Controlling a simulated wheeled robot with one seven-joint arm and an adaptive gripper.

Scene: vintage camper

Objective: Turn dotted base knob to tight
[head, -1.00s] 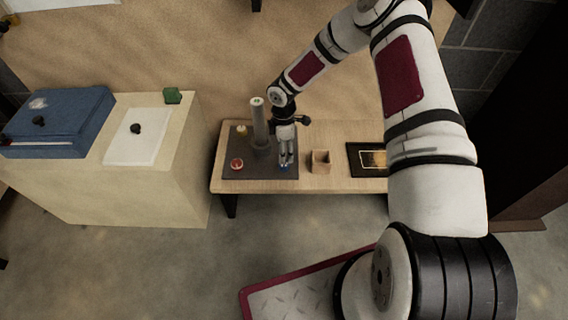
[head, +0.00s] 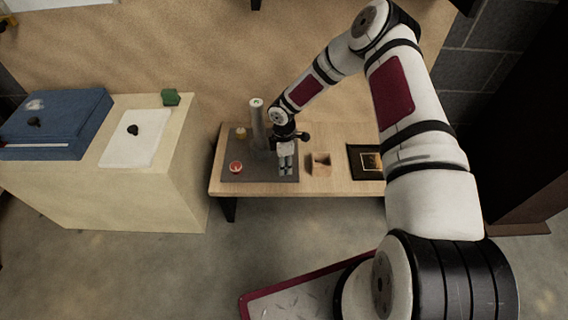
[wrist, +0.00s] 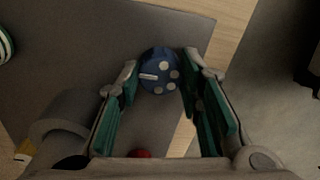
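The dotted knob (wrist: 160,72) is a round blue disc with several pale dots and one pale bar. In the wrist view it sits on the dark grey mat (wrist: 75,45), its bar pointing left. My gripper (wrist: 161,66) is open, its teal-padded fingers on either side of the knob. I cannot tell whether they touch it. In the head view my gripper (head: 286,170) points down at the right part of the mat (head: 250,173), hiding the knob. No tight mark can be made out.
A grey post (head: 257,124) stands close left of my gripper. A red knob (head: 236,167) and a yellowish piece (head: 241,133) are farther left. A small wooden box (head: 320,163) and a dark framed picture (head: 366,162) are to the right on the table.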

